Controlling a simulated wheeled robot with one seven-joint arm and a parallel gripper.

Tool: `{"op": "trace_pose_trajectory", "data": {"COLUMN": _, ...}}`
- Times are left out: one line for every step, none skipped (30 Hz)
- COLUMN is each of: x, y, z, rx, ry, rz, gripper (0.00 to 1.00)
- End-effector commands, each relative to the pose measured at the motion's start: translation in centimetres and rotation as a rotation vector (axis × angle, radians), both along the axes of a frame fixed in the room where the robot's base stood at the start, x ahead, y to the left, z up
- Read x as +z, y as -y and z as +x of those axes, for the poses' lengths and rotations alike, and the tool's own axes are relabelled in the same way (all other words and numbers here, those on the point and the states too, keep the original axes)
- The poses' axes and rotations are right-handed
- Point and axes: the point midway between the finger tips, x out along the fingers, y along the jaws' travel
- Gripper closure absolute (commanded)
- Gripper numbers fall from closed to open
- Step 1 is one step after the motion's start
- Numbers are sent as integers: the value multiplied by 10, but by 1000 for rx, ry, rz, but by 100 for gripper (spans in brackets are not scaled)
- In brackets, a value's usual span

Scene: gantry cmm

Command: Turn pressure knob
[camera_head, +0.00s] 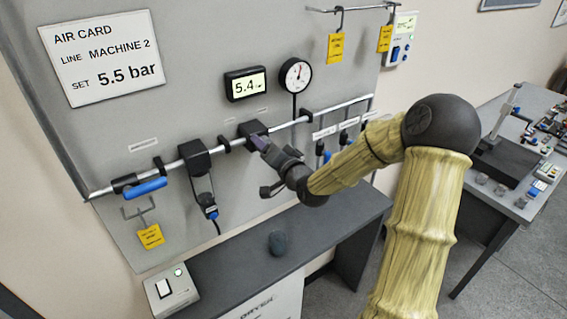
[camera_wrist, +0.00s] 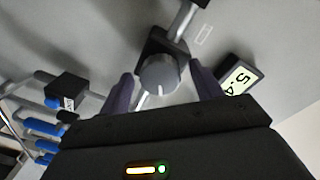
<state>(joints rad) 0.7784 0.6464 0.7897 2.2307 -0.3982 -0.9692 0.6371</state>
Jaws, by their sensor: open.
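The pressure knob (camera_wrist: 160,75) is a round grey knob with a white mark, on a black regulator block (camera_head: 252,129) on the air pipe. My gripper (camera_wrist: 165,92) is open, with one finger on each side of the knob in the wrist view. I cannot tell whether the fingers touch it. In the head view my gripper (camera_head: 262,143) is at the block and hides the knob. The digital display (camera_head: 246,84) reads 5.4, its last part unclear. A card (camera_head: 107,57) reads "AIR CARD, LINE MACHINE 2, SET 5.5 bar".
A round dial gauge (camera_head: 296,75) sits right of the display. A blue-handled valve (camera_head: 146,187) and another black block (camera_head: 194,157) are on the pipe to the left. A dark bench (camera_head: 225,262) below carries a dark rounded object (camera_head: 278,242) and a small white box (camera_head: 170,291).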

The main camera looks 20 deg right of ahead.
Motion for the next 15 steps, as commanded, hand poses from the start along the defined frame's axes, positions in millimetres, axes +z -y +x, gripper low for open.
{"op": "trace_pose_trajectory", "data": {"x": -1, "y": 2, "z": -5, "rx": -2, "ry": 1, "rz": -3, "gripper": 35}}
{"op": "trace_pose_trajectory", "data": {"x": -1, "y": 3, "z": -8, "rx": -2, "ry": 1, "rz": -3, "gripper": 35}}
{"op": "trace_pose_trajectory", "data": {"x": -1, "y": 5, "z": -13, "rx": -2, "ry": 2, "rz": -4, "gripper": 35}}
{"op": "trace_pose_trajectory", "data": {"x": -1, "y": 6, "z": -18, "rx": -2, "ry": 2, "rz": -4, "gripper": 35}}
{"op": "trace_pose_trajectory", "data": {"x": -2, "y": 8, "z": -23, "rx": -3, "ry": 0, "rz": -3, "gripper": 35}}
{"op": "trace_pose_trajectory", "data": {"x": -1, "y": 10, "z": -29, "rx": -3, "ry": 0, "rz": -4, "gripper": 35}}
{"op": "trace_pose_trajectory", "data": {"x": -1, "y": 12, "z": -35, "rx": -3, "ry": 0, "rz": -4, "gripper": 35}}
{"op": "trace_pose_trajectory", "data": {"x": 0, "y": 13, "z": -40, "rx": -3, "ry": 1, "rz": -4, "gripper": 35}}
{"op": "trace_pose_trajectory", "data": {"x": 0, "y": 15, "z": -48, "rx": -4, "ry": 1, "rz": -4, "gripper": 35}}
{"op": "trace_pose_trajectory", "data": {"x": 0, "y": 17, "z": -53, "rx": -4, "ry": -1, "rz": -5, "gripper": 35}}
{"op": "trace_pose_trajectory", "data": {"x": 1, "y": 19, "z": -59, "rx": -5, "ry": 0, "rz": -4, "gripper": 35}}
{"op": "trace_pose_trajectory", "data": {"x": 1, "y": 21, "z": -66, "rx": -4, "ry": 0, "rz": -6, "gripper": 35}}
{"op": "trace_pose_trajectory", "data": {"x": 1, "y": 23, "z": -71, "rx": -5, "ry": -1, "rz": -5, "gripper": 35}}
{"op": "trace_pose_trajectory", "data": {"x": 1, "y": 24, "z": -77, "rx": -4, "ry": -1, "rz": -4, "gripper": 35}}
{"op": "trace_pose_trajectory", "data": {"x": 2, "y": 26, "z": -85, "rx": -5, "ry": 0, "rz": -6, "gripper": 35}}
